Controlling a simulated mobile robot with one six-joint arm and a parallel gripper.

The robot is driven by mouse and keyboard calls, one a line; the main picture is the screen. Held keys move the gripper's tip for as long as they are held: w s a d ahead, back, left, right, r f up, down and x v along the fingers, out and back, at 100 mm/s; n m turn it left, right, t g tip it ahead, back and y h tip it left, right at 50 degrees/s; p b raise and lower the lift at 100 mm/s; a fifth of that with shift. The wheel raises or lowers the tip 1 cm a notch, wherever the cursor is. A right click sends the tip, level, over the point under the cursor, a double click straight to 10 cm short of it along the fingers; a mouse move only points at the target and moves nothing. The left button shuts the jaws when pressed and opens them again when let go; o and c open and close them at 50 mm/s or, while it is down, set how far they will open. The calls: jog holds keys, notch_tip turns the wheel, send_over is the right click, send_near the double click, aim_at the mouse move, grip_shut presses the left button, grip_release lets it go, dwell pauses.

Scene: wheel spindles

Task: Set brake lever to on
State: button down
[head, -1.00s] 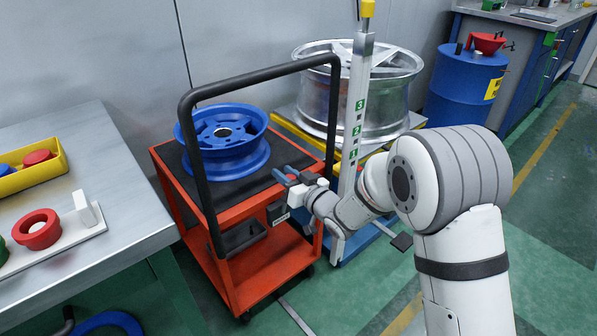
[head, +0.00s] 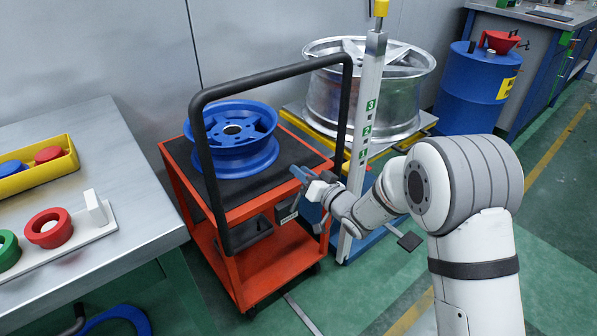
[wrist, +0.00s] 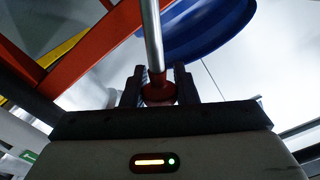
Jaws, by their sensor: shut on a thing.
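In the wrist view, my gripper (wrist: 158,88) is shut on a dark red knob (wrist: 158,93) at the end of a slim metal rod (wrist: 152,35), which looks like the brake lever. In the head view, my gripper (head: 303,177) is at the right front corner of the orange cart (head: 233,208), close to a small labelled box (head: 287,211) on its side. The knob and rod cannot be made out in the head view. Whether the lever stands at on or off cannot be read.
A blue wheel rim (head: 232,160) lies on the cart under its black handle (head: 200,150). A numbered white post (head: 366,125) stands just right of my gripper, with a silver wheel (head: 340,95) behind. A metal table (head: 145,215) is at left.

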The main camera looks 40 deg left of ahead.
jog(key=shift+w+d+f, duration=0.1)
jog(key=shift+d+f, duration=0.05)
jog(key=shift+f, duration=0.05)
jog(key=c, duration=1.3)
grip_release()
jog(key=shift+c, duration=0.2)
jog(key=shift+o, duration=1)
jog(key=p+v, duration=0.1)
jog(key=v, duration=0.6)
jog(key=shift+d+p, duration=0.3)
jog(key=shift+p, duration=0.1)
